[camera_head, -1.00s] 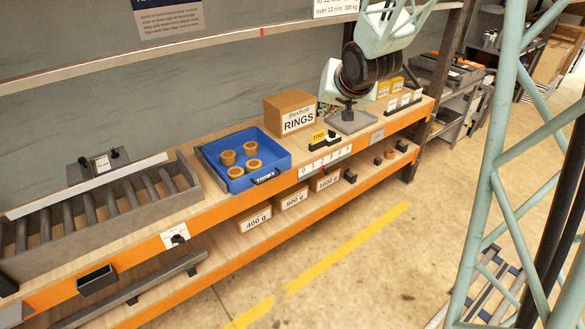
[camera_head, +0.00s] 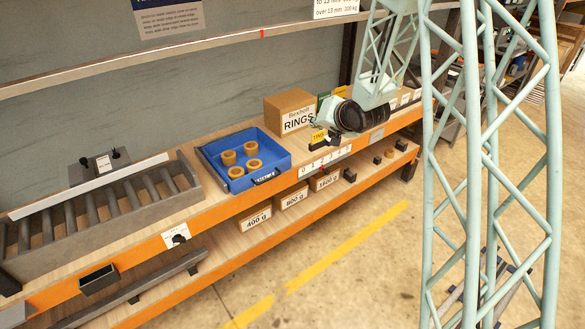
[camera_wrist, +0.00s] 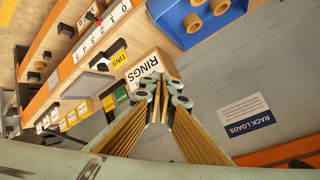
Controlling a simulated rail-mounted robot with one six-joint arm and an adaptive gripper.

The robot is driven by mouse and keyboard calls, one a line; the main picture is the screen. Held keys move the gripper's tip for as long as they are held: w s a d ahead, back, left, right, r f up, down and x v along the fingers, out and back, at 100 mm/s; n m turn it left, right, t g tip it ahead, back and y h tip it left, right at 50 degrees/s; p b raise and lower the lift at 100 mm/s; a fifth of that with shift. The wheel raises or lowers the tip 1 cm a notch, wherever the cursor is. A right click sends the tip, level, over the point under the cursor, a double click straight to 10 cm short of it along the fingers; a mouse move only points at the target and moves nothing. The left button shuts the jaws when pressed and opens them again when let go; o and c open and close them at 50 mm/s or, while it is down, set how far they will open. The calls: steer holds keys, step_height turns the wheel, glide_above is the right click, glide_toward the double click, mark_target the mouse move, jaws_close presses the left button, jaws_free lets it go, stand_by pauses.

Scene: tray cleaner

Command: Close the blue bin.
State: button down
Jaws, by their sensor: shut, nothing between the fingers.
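The blue bin (camera_head: 233,184) is an open tray on the upper shelf of the bench. Several tan rings stand inside it, and a dark handle and a label show on its front wall. Part of the bin (camera_wrist: 169,17) also shows at the top of the wrist view. My gripper (camera_wrist: 170,83) is shut and empty in the wrist view, with its tips in front of the RINGS box. In the head view my arm hangs over the bench to the right of the bin, apart from it; the fingertips are not clearly visible there.
The RINGS box (camera_head: 290,111) stands behind and right of the bin. A yellow TINS sign (camera_head: 319,136) is to the right. A grey roller conveyor (camera_head: 110,205) lies to the left. Labelled weight boxes (camera_head: 294,197) sit on the lower shelf. The floor in front is clear.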

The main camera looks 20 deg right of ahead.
steer(key=w+f+m+t+y, duration=0.1)
steer(key=w+f+y, duration=0.15)
steer(key=f, duration=0.55)
steer(key=m+t+y+p, duration=0.3)
steer(key=m+t, duration=0.1)
steer(key=m, duration=0.2)
glide_toward(288, 164)
steer(key=v, duration=0.6)
steer(key=shift+s+d+f+m+t, duration=0.15)
steer(key=shift+s+f+m+t, duration=0.15)
steer(key=shift+s+m, duration=0.25)
steer(key=shift+w, duration=0.15)
steer(key=shift+p+x, duration=0.5)
steer(key=shift+x, duration=6.35)
steer(key=shift+f, duration=0.1)
